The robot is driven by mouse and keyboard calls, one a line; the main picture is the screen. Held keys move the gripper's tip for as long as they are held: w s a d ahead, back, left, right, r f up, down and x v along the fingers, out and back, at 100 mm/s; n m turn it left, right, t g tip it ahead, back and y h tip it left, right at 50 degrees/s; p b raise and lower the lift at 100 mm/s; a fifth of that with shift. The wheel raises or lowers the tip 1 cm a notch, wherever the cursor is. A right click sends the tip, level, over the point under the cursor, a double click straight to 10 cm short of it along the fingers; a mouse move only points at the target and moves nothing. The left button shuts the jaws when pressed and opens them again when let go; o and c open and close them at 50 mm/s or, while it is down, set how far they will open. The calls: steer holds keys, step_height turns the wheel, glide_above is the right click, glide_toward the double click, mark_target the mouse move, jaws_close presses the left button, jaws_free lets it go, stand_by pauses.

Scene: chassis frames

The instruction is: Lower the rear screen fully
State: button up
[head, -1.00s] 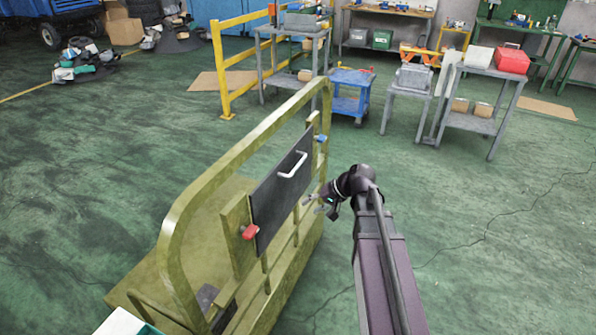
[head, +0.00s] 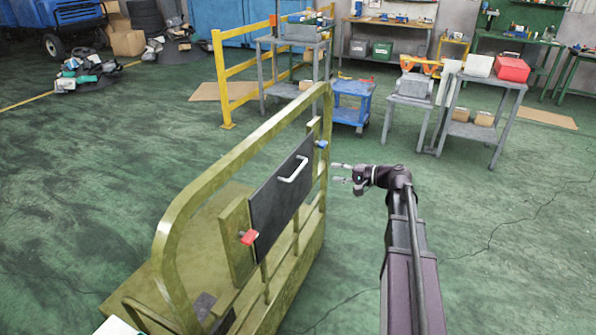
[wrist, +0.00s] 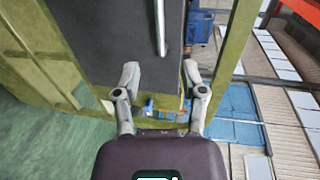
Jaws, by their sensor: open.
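The dark flat screen (head: 278,198) stands upright in an olive metal frame (head: 176,213). It has a white bar handle (head: 294,169) near its upper part, a red knob (head: 249,238) at its lower left edge and a blue knob (head: 321,144) at its upper right. My gripper (head: 338,173) is open and empty, right of the frame, with its fingers pointing left at it. In the wrist view the open fingers (wrist: 160,75) point towards the screen (wrist: 110,32) and its handle (wrist: 160,26). The red knob does not show there.
A yellow rail (head: 226,82), a blue cart (head: 351,103) and grey tables (head: 480,131) with a red case (head: 511,68) stand behind. The green floor (head: 500,230) around my arm is clear.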

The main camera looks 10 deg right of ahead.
mark_target(298, 171)
steer(key=shift+a, duration=0.1)
steer(key=shift+b+x, duration=1.4)
steer(key=shift+x, duration=5.45)
jaws_close()
steer(key=shift+a, duration=0.2)
steer(key=shift+d, duration=0.15)
steer(key=shift+s+f, duration=0.1)
